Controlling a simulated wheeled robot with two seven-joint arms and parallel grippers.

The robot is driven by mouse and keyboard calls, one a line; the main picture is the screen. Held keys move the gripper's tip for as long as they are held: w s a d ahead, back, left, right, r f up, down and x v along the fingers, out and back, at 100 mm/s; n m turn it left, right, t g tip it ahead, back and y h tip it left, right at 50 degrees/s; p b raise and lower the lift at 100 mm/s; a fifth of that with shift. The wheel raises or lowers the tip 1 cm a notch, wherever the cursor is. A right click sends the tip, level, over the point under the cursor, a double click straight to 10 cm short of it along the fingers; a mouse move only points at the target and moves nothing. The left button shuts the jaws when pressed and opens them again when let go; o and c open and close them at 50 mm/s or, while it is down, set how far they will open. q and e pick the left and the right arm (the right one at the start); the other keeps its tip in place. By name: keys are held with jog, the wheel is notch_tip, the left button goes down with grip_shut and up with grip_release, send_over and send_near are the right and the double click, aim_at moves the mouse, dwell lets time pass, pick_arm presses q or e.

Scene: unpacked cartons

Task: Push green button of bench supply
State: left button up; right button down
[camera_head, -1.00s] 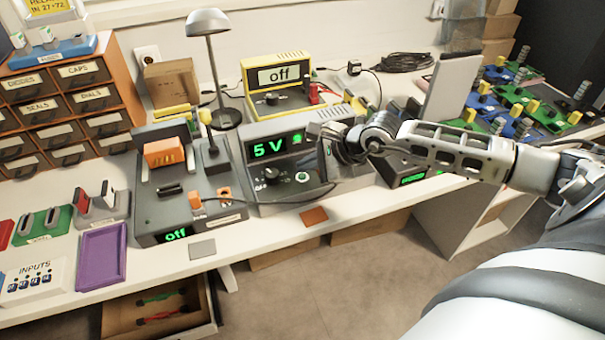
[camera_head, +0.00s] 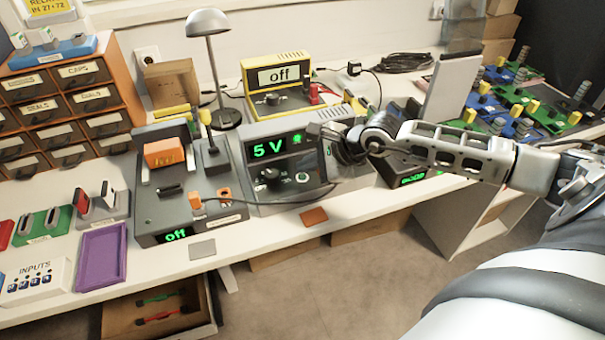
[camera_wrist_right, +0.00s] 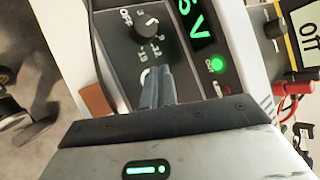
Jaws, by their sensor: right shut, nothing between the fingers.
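The bench supply (camera_head: 268,196) is a grey unit with a lit green "5 V" display (camera_head: 269,149), standing at the middle of the bench. A dark knob (camera_head: 268,177) is on its front, and it also shows in the wrist view (camera_wrist_right: 146,27). A round green light (camera_wrist_right: 217,65) glows beside the display. My right gripper (camera_head: 307,168) is shut and empty at the front panel. Its fingers (camera_wrist_right: 159,84) cover most of the green button, leaving part of its pale ring (camera_wrist_right: 144,76) visible in the wrist view. I cannot tell whether they touch. My left gripper is not in view.
A grey fixture (camera_head: 150,213) reading "off" stands left of the supply, with a cable (camera_head: 250,203) running across the supply's front. A yellow meter (camera_head: 257,99) reading "off" and a lamp (camera_head: 207,22) stand behind. A purple tray (camera_head: 101,256) lies at left.

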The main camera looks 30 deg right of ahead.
dwell(0.3)
jog(key=shift+f+b, duration=0.45)
jog(key=shift+b, duration=0.1)
jog(key=shift+f, duration=0.1)
dwell(0.4)
jog(key=shift+r, duration=0.55)
jog(key=shift+r, duration=0.1)
notch_tip(320, 180, up, 6)
jog(key=p, duration=0.3)
dwell(0.3)
